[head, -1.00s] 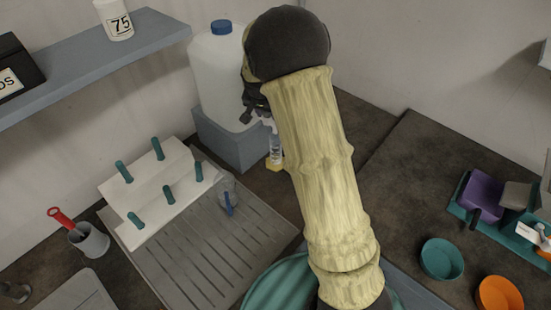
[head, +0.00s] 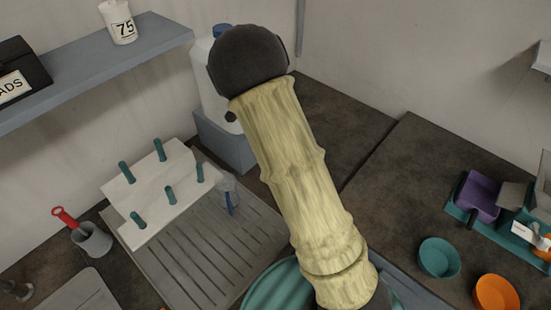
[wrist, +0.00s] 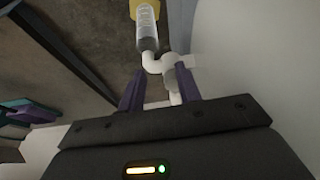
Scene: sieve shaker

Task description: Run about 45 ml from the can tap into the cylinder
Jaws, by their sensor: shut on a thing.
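The white can (head: 212,95) with its blue cap stands on a grey block, partly behind my arm in the head view. In the wrist view the white can tap (wrist: 155,66) has a bent spout, with the mouth of the clear graduated cylinder (wrist: 147,28) at it. The cylinder stands on a yellow base (wrist: 146,4). My gripper (wrist: 161,85) has its purple fingers either side of the tap's white handle and is shut on it. Liquid level in the cylinder cannot be read. Tap, cylinder and gripper are hidden by my arm in the head view.
A grey ribbed draining tray (head: 200,235) and a white peg rack (head: 160,190) with teal pegs lie left of my arm. A small clear vessel (head: 228,190) stands by the rack. Teal (head: 440,258) and orange (head: 497,293) bowls are at right.

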